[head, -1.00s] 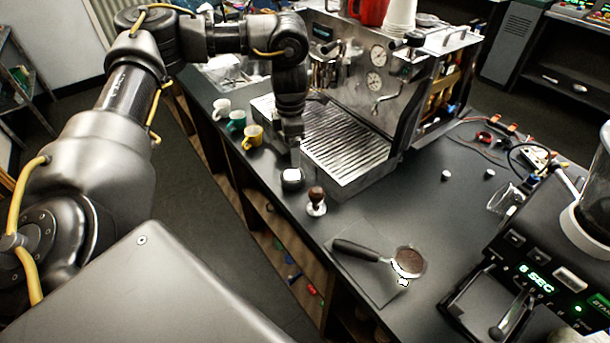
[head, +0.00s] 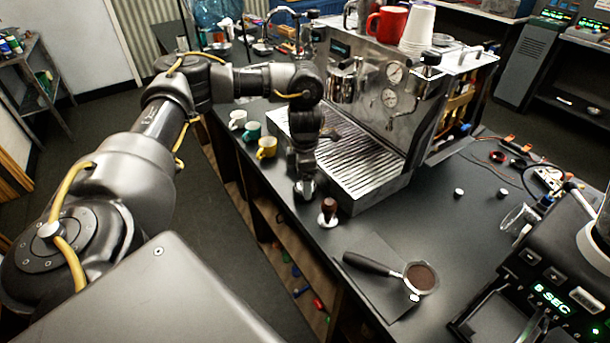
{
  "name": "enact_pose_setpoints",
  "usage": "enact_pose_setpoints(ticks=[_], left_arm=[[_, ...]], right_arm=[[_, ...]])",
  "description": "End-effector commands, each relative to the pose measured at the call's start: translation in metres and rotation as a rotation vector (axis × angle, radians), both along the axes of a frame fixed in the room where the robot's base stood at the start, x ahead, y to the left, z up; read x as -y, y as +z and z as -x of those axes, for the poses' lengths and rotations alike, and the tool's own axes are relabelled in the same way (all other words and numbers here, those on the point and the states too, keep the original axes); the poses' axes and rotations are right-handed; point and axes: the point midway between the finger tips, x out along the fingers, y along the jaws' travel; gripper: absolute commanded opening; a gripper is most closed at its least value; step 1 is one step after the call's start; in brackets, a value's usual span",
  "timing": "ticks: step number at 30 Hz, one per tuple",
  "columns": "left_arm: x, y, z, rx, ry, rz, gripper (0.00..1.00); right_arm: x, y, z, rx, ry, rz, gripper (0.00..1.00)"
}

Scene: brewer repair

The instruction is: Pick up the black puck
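My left arm comes in from the left, and its gripper (head: 304,186) points straight down at the counter, in front of the espresso machine's drip tray. The gripper is at the spot where the black puck stood in the earlier view. The gripper covers that spot, so I cannot make out the puck clearly now. The fingers are small and dark here, and I cannot tell whether they are open or closed on it. My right gripper is not in view.
A tamper (head: 328,211) stands just right of the gripper. A portafilter (head: 419,278) with coffee lies on a mat in front. Three cups, including a yellow one (head: 266,147), stand behind left. The espresso machine (head: 372,95) is close behind; a grinder (head: 540,290) is at right.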

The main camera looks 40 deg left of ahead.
Motion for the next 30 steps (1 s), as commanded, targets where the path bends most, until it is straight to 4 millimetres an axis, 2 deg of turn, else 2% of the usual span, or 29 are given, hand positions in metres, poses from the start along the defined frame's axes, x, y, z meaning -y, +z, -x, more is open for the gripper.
enact_pose_setpoints(ticks=[7, 17, 20, 30], left_arm=[[0.002, -0.032, 0.001, -0.003, 0.001, 0.001, 0.86], [0.002, -0.038, 0.000, -0.001, 0.000, 0.000, 0.86], [0.002, -0.038, 0.000, -0.001, 0.000, 0.000, 0.76], [0.002, -0.037, 0.000, -0.001, 0.000, 0.001, 0.32]], right_arm=[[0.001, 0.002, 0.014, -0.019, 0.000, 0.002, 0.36], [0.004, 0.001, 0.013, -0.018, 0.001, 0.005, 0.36], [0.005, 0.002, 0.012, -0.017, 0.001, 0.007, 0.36], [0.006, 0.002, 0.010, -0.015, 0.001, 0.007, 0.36]])
